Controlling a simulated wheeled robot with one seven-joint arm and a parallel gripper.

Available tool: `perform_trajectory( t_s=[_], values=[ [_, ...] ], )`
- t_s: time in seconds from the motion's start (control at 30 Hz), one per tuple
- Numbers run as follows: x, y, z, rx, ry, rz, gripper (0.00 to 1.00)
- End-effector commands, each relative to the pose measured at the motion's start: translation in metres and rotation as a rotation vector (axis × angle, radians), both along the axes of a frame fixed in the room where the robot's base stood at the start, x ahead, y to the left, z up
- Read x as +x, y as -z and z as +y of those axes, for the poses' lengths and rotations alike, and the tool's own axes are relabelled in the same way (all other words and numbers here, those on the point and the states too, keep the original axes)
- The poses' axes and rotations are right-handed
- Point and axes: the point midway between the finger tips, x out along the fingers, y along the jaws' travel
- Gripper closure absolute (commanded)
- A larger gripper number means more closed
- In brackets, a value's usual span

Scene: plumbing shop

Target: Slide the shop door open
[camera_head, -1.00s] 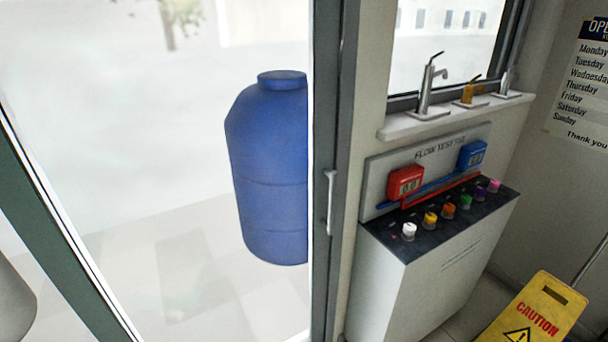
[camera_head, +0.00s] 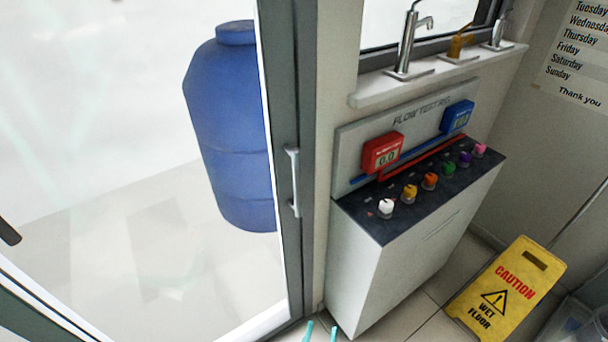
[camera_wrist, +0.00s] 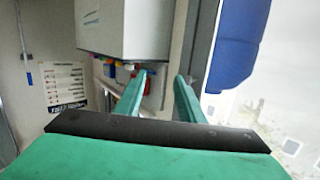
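The shop door (camera_head: 284,110) is a tall glass panel with a grey frame, standing beside the wall section at its right in the head view. Its pale vertical bar handle (camera_head: 294,182) is on the grey stile. My gripper (camera_head: 321,331) shows only as two teal fingertips at the bottom edge, below and slightly right of the handle and apart from it. In the wrist view, which looks upside down, my gripper (camera_wrist: 161,75) has its two teal fingers apart with nothing between them. The handle is not clearly seen there.
A flow test cabinet (camera_head: 375,270) with coloured knobs stands right of the door. A yellow wet-floor sign (camera_head: 507,290) stands further right. A blue tank (camera_head: 235,130) is seen through the glass. Bare floor tiles (camera_head: 425,305) show between cabinet and sign.

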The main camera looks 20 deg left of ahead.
Motion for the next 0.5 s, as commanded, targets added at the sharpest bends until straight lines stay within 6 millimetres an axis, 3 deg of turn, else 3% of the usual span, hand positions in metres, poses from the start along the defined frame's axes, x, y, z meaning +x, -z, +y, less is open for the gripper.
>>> perform_trajectory(
  t_s=[0.03,0.2,0.5],
  values=[
    [0.018,-0.010,0.006,0.005,-0.012,-0.019,0.64],
    [0.069,-0.038,0.026,0.013,-0.050,-0.049,0.64],
    [0.144,-0.108,0.068,0.016,-0.130,-0.105,0.64]
  ],
)
